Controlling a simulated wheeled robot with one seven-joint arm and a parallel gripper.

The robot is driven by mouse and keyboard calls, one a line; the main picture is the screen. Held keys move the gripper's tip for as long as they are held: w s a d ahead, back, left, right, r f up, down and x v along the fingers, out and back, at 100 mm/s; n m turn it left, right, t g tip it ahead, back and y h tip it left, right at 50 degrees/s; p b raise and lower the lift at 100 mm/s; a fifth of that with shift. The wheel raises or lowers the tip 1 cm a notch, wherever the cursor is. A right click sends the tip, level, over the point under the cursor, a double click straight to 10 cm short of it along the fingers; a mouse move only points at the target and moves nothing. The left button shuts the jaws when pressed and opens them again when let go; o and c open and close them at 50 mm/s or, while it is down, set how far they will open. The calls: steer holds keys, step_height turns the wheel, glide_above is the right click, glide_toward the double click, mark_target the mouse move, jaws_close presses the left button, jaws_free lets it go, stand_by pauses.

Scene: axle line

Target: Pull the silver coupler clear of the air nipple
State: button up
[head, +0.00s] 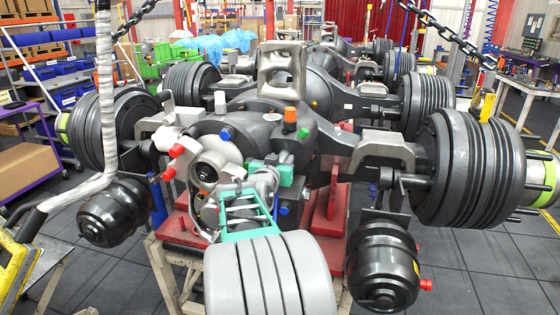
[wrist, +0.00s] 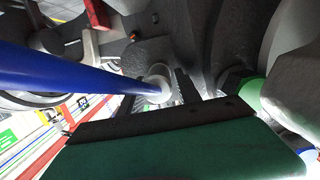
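In the wrist view a blue hose (wrist: 90,68) runs from the left edge to the middle. It ends at a pale silver-grey round piece (wrist: 157,73), which looks like the coupler. The air nipple cannot be made out. My gripper (wrist: 182,88) shows as dark narrow parts just right of the hose end, above its green and black body. I cannot tell whether its fingers are open, shut or touching the coupler. In the head view my teal gripper body (head: 243,213) is at the front of the axle housing, and the coupler cannot be picked out there.
The grey axle housing (head: 290,140) has coloured caps, including an orange one (head: 290,115) and red ones. Black air chambers (head: 383,265) hang on both sides. Large drums (head: 470,170) flank it. Chains hang above.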

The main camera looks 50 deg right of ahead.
jaws_close()
stand_by(0.8)
